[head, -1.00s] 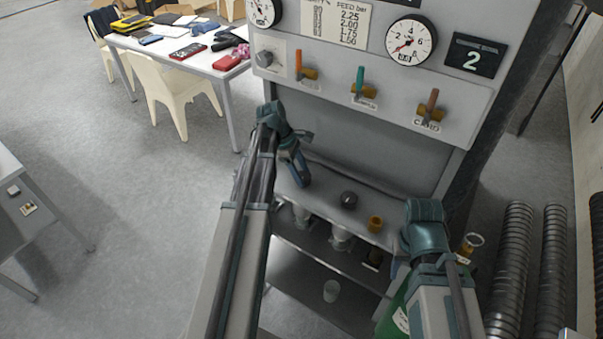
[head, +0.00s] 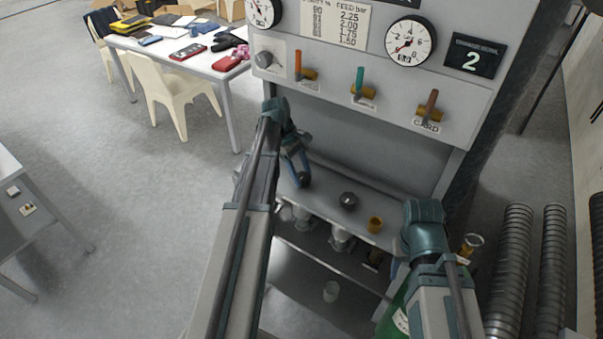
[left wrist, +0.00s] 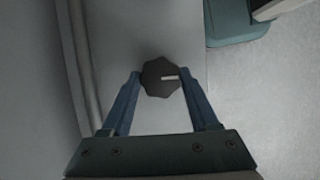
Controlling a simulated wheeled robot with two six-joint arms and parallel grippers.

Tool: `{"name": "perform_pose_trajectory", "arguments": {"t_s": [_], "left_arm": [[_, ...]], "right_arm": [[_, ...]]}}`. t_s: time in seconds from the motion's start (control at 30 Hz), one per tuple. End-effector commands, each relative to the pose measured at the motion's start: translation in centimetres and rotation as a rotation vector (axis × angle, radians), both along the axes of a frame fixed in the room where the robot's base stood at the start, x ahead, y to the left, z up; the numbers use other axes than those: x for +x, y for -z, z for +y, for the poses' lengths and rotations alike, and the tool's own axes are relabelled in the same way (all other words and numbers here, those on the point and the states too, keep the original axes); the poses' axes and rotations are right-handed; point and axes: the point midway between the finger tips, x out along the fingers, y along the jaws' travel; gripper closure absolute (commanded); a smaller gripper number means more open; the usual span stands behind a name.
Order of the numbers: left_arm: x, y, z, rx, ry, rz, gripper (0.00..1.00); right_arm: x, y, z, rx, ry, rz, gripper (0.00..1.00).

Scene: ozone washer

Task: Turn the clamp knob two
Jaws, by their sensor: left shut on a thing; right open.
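My left gripper (head: 302,184) reaches down to the ledge at the front of the grey machine. In the left wrist view, its two blue fingers (left wrist: 160,78) are shut on a dark faceted knob (left wrist: 158,85), one finger on each side. The knob's white pointer line points right. In the head view, the gripper hides this knob. A second dark knob (head: 348,200) stands free on the ledge to the right. My right gripper (head: 424,240) is at the lower right, beside the ledge; its fingertips are hidden and it holds nothing that I can see.
A green bottle (head: 397,312) and ribbed cylinders (head: 512,265) stand right.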

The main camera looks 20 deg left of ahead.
Motion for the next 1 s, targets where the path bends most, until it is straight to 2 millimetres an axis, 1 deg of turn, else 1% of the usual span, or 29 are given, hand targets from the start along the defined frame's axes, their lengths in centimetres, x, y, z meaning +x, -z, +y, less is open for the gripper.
{"name": "perform_pose_trajectory", "arguments": {"t_s": [0.1,0.13,0.27,0.3,0.67,0.87,1.0], "left_arm": [[0.0,0.0,0.0,0.001,0.002,-0.001,0.95],[0.0,0.0,0.0,0.001,0.002,-0.001,0.36],[0.0,0.0,0.0,0.0,0.001,0.0,0.12],[0.0,0.0,0.0,0.0,0.001,0.0,0.09],[0.0,-0.3,0.1,0.0,0.0,0.0,0.09],[0.1,-1.7,0.5,0.0,-0.001,-0.001,0.09],[0.2,-3.4,1.2,0.0,-0.001,-0.001,0.09]], "right_arm": [[0.0,0.0,0.0,0.0,0.0,0.0,0.5],[0.0,0.0,0.0,0.0,0.0,0.0,0.5],[0.0,0.0,0.0,0.0,0.0,0.0,0.5],[0.0,0.0,0.0,0.0,0.0,0.0,0.5],[0.0,-0.3,0.0,0.0,0.0,0.0,0.5],[0.0,-1.7,0.0,0.001,0.003,0.0,0.5],[0.0,-3.4,0.0,0.001,0.006,0.0,0.5]]}}
